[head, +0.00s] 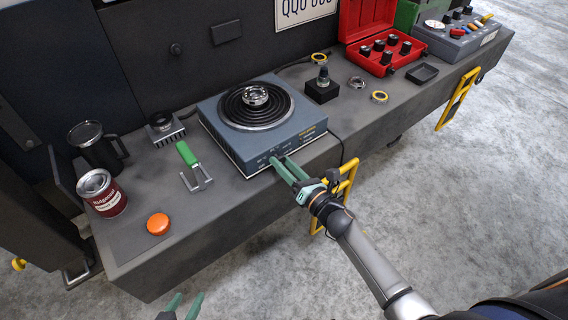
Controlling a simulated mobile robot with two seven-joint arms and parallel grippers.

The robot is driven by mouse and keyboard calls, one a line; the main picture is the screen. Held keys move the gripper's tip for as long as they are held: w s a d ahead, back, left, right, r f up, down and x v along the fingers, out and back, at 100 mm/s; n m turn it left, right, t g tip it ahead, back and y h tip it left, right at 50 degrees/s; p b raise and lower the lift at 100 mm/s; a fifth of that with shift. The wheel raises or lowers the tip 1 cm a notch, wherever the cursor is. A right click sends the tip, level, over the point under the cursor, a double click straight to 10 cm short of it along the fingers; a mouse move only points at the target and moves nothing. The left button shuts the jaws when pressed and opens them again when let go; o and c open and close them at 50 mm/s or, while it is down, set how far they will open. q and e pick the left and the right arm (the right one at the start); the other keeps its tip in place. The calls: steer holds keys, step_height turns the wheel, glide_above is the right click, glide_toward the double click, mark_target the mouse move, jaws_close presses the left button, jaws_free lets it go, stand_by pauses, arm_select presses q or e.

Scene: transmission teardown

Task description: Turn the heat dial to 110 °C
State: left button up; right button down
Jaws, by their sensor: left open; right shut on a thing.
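The hot plate (229,144) is a blue-grey box with a black coil on top and white and orange markings on its front face. My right gripper (279,160) reaches its front face from the lower right, with its green fingers shut at the place of the heat dial. The fingers hide the dial, so its pointer and setting cannot be read. A small metal ring-shaped part (255,95) sits on the coil. My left gripper (187,298) is open and empty at the bottom edge, well away from the hot plate.
Left of the plate are a green-handled puller (187,155), an orange cap (158,224), a red can (102,193) and a black mug (97,148). A black block (321,91), loose rings and a red case (367,20) are to the right. Yellow handles (343,182) stick out below the bench edge.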

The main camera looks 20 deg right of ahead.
steer(key=m, duration=0.4)
steer(key=shift+m, duration=0.3)
steer(key=m+p, duration=0.1)
steer(key=m, duration=0.2)
steer(key=shift+m, duration=0.4)
steer(key=m+p, duration=0.1)
steer(key=m, duration=0.2)
steer(key=shift+m, duration=0.3)
steer(key=m+p, duration=0.1)
steer(key=m, duration=0.4)
steer(key=m+p, duration=0.1)
steer(key=m, duration=0.7)
steer(key=shift+p, duration=0.3)
steer(key=m, duration=0.3)
steer(key=shift+m, duration=0.8)
